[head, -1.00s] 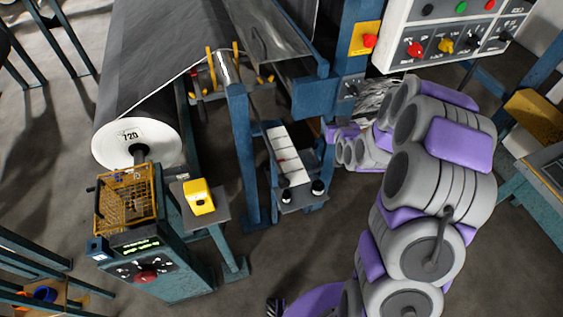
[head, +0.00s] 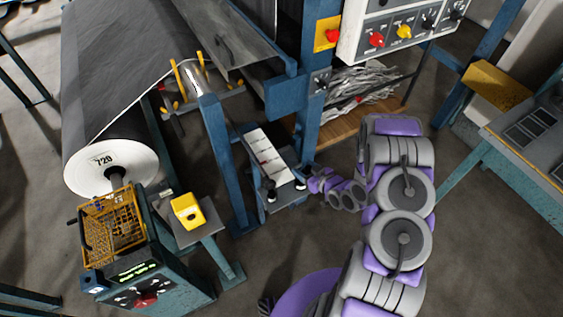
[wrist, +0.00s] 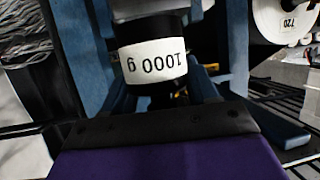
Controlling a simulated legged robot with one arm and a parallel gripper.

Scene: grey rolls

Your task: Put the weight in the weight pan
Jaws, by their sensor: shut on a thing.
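The weight (wrist: 152,62) is a black cylinder with a white label reading "1000 g", upside down in the wrist view. My gripper (wrist: 160,112) is shut on it; its dark edge and purple body fill the bottom of that view and hide how the jaws meet the weight. In the head view my gripper (head: 314,184) is at the right edge of a small blue stand (head: 284,201). The held weight cannot be told apart there from small dark shapes on the stand. I cannot tell which part is the weight pan.
A blue post (head: 226,160) stands left of the stand. Further left are a yellow block (head: 186,211) on a grey plate and a yellow wire basket (head: 112,226) on a teal control box. A large grey roll (head: 108,166) lies behind. Floor is open in front of the stand.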

